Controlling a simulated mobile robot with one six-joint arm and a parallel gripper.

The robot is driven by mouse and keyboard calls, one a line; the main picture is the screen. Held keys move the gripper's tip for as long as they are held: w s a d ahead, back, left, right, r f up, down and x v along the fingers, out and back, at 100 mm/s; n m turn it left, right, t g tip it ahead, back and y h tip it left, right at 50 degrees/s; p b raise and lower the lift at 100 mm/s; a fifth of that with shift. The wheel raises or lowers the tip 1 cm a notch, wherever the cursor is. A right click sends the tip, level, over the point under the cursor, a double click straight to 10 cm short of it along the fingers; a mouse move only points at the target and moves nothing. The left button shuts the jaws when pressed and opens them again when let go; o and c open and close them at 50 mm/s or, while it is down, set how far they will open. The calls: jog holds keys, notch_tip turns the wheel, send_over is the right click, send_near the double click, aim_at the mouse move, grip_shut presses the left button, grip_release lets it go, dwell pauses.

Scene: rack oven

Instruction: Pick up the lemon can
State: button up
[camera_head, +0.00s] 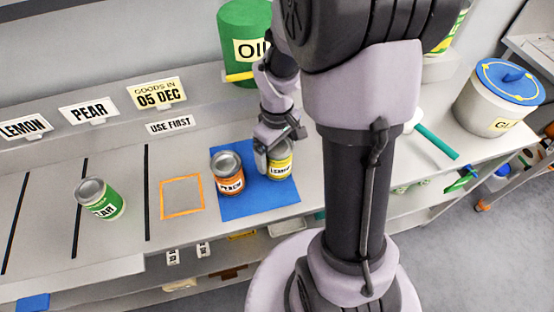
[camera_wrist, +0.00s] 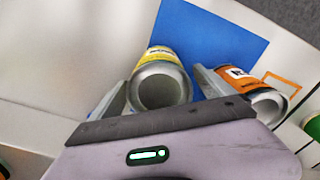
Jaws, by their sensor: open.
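The lemon can (camera_head: 281,165), with a yellow label and grey metal top, stands on a blue mat (camera_head: 240,208). My gripper (camera_head: 280,143) is over it in the head view and partly hides its top. In the wrist view my open gripper (camera_wrist: 158,100) has one finger on each side of the lemon can (camera_wrist: 160,78), with its top between them. I cannot tell whether the fingers touch it. The peach can (camera_head: 227,174), with an orange label, stands on the same mat just left of the lemon can. It also shows beside the right finger in the wrist view (camera_wrist: 243,83).
A green pear can (camera_head: 101,199) stands farther left, between black lines. An empty orange square (camera_head: 182,197) is marked left of the mat. A green oil container (camera_head: 245,40) and LEMON (camera_head: 22,128) and PEAR signs (camera_head: 89,111) stand behind. A white bucket (camera_head: 499,97) is right.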

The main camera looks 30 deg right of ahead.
notch_tip(320, 180, down, 5)
jog(key=shift+s+r+b, duration=0.1)
jog(key=shift+s+b, duration=0.05)
jog(key=shift+b, duration=1.05)
jog(key=shift+r, duration=0.15)
grip_shut()
